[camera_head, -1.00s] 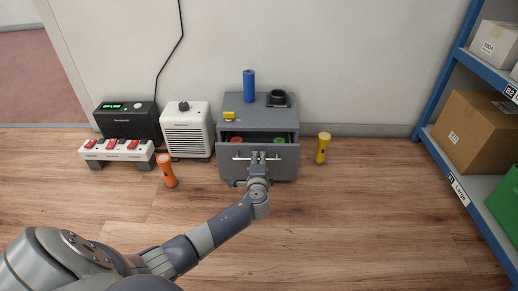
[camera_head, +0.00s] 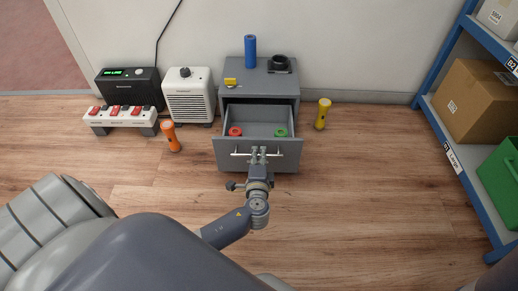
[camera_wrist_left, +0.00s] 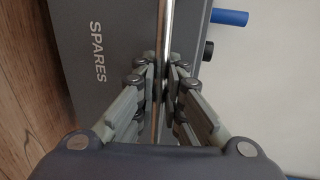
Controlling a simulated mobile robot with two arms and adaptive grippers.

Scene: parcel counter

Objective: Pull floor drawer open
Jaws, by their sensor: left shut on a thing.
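The grey floor cabinet (camera_head: 260,86) stands against the wall. Its drawer (camera_head: 233,158) is pulled well out, with a red round item (camera_head: 235,132) and a green round item (camera_head: 281,133) inside. My left gripper (camera_head: 259,151) is shut on the drawer's bar handle (camera_head: 283,155) near its middle. In the left wrist view the fingers of my left gripper (camera_wrist_left: 163,85) close from both sides around the shiny handle bar (camera_wrist_left: 164,30), beside the drawer front (camera_wrist_left: 110,60) marked SPARES. My right gripper is not in view.
A blue cylinder (camera_head: 250,51), a yellow item (camera_head: 231,82) and a black round object (camera_head: 279,64) sit on the cabinet. An orange flashlight (camera_head: 171,136) stands left, a yellow one (camera_head: 322,114) right. A blue shelf (camera_head: 433,113) is at far right. Floor in front is clear.

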